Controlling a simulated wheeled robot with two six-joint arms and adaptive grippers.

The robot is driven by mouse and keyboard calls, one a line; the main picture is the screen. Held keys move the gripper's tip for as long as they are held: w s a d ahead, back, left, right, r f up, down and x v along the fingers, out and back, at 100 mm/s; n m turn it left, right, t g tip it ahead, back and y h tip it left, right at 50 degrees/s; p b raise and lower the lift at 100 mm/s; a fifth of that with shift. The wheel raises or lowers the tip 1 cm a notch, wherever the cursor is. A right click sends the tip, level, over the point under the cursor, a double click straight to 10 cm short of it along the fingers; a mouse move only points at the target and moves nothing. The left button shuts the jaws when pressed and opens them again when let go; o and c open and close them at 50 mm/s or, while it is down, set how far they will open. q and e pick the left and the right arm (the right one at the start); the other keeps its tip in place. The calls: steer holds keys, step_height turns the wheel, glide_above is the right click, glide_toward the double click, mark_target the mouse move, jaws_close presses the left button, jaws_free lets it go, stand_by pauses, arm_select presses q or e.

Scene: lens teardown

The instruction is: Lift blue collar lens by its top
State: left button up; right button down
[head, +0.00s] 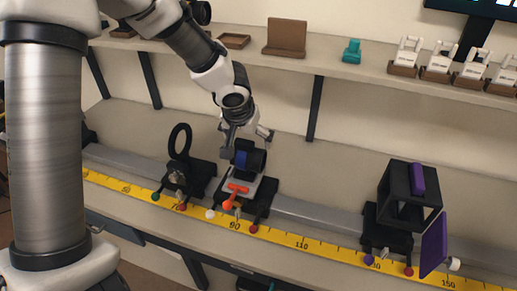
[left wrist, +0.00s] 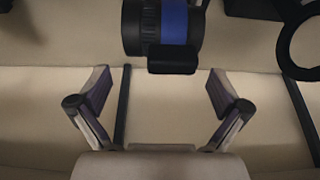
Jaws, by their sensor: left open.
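The blue collar lens (head: 241,158) is a black cylinder with a blue band, resting in a holder (head: 247,185) with an orange clamp lever (head: 236,189) on the rail. In the left wrist view the lens (left wrist: 174,24) is at the top centre, beyond the fingertips. My left gripper (head: 247,142) comes down from above, close to the lens top. Its jaws are open and empty; in the left wrist view the two fingers (left wrist: 160,84) stand wide apart with bare bench between them. The head view does not show clearly whether a finger touches the lens. My right gripper is not in view.
A black ring holder (head: 180,142) stands left of the lens. A black frame (head: 396,197) with a purple block and a purple panel (head: 433,244) stands to the right. A yellow scale (head: 302,245) runs along the front. A shelf (head: 340,69) with several items is behind.

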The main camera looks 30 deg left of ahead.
mark_target(249, 150)
arm_select(q)
steer(key=shift+s+a+f, duration=0.15)
steer(key=shift+s+f, duration=0.4)
steer(key=shift+f, duration=0.2)
steer(key=x, duration=0.2)
steer(key=w+x, duration=0.1)
steer(key=x, duration=0.2)
steer(key=shift+w, duration=0.1)
steer(key=shift+r, duration=0.15)
steer(key=shift+s+r, duration=0.15)
steer(key=shift+s, duration=0.2)
steer(key=shift+c, duration=1.3)
steer(key=shift+s+r, duration=0.1)
steer(key=c, duration=1)
